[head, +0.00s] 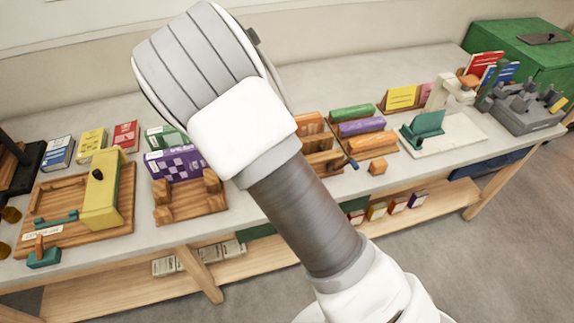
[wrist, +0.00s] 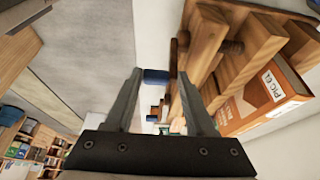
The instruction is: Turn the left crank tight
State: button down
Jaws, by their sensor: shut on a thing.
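In the wrist view my gripper (wrist: 160,78) points at the wooden press, its two dark fingers on either side of a blue crank handle (wrist: 156,76). It is shut on this handle, though the contact is hard to make out. The wooden press (wrist: 205,45) stands to the right of the fingers and holds an orange book (wrist: 268,100). In the head view my arm covers my gripper and the left part of the press (head: 322,160). The orange book (head: 308,122) and a blue handle (head: 353,164) at the press's right front still show.
A second wooden press (head: 190,207) with a purple book and a yellow-boarded fixture (head: 100,190) stand to the left. Bare tabletop (head: 240,217) shows along the front edge.

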jog(key=s+a+f+t+h+b, duration=0.1)
jog(key=a+h+b, duration=0.1)
jog(key=h+b, duration=0.1)
jog(key=a+f+h+b, duration=0.1)
jog(key=a+h+b, duration=0.1)
jog(key=h+b, duration=0.1)
jog(key=s+a+f+t+h+b, duration=0.1)
jog(key=a+h+b, duration=0.1)
jog(key=h+b, duration=0.1)
jog(key=shift+s+f+t+h, duration=0.3)
jog(key=shift+h, duration=0.3)
jog(key=shift+b, duration=0.3)
jog(key=shift+c, duration=2.2)
grip_release()
jog(key=shift+s+r, duration=0.1)
jog(key=shift+r, duration=0.05)
jog(key=shift+a, duration=0.1)
jog(key=shift+w+r, duration=0.15)
jog(key=shift+w, duration=0.1)
jog(key=shift+a, duration=0.1)
